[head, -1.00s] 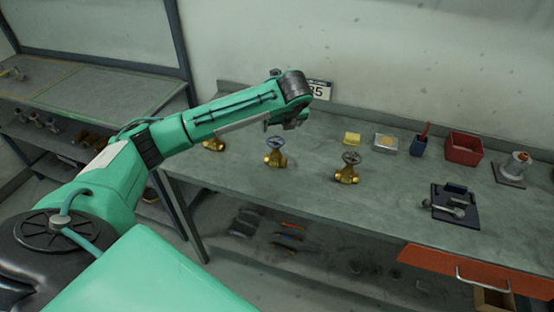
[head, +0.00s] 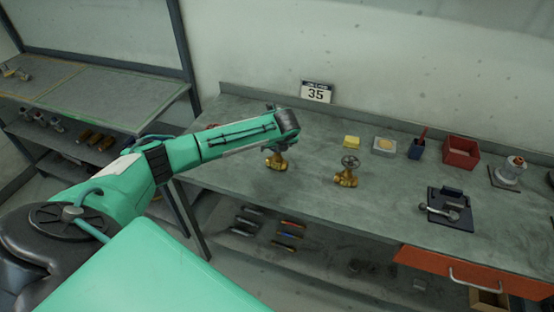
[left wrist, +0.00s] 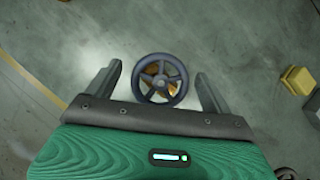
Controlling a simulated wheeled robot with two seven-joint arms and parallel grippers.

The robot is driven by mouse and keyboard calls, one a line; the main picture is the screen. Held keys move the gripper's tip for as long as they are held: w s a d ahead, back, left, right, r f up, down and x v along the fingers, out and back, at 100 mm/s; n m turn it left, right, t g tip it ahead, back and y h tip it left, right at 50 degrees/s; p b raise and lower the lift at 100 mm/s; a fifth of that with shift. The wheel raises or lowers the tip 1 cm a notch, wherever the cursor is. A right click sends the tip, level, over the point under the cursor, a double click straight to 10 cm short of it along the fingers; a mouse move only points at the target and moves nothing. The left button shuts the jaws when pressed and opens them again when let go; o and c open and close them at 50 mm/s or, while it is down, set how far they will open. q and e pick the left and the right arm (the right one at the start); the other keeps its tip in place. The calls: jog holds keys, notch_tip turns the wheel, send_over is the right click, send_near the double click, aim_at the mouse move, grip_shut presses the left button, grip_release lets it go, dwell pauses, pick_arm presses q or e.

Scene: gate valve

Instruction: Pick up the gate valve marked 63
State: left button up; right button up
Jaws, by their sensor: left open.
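A brass gate valve (head: 276,162) stands on the workbench directly under my left gripper (head: 280,147), partly hidden by it. In the left wrist view, its dark spoked handwheel (left wrist: 161,79) lies between the two open fingers of the left gripper (left wrist: 157,75), with brass showing below; I see no contact. A second brass gate valve (head: 347,171) with a grey handwheel stands to the right, clear of the gripper. I can read no 63 on either valve. My right gripper is not in view.
A sign reading 35 (head: 316,92) stands at the back of the workbench (head: 400,187). A yellow block (head: 351,141), a red bin (head: 461,151) and a dark tray with a metal part (head: 450,208) are to the right. An orange drawer (head: 450,268) is open at the front.

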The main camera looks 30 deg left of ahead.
pick_arm(q)
jog(key=shift+w+f, duration=0.1)
jog(key=shift+f, duration=0.1)
jog(key=shift+a, duration=0.1)
grip_shut()
jog(key=shift+r, duration=0.1)
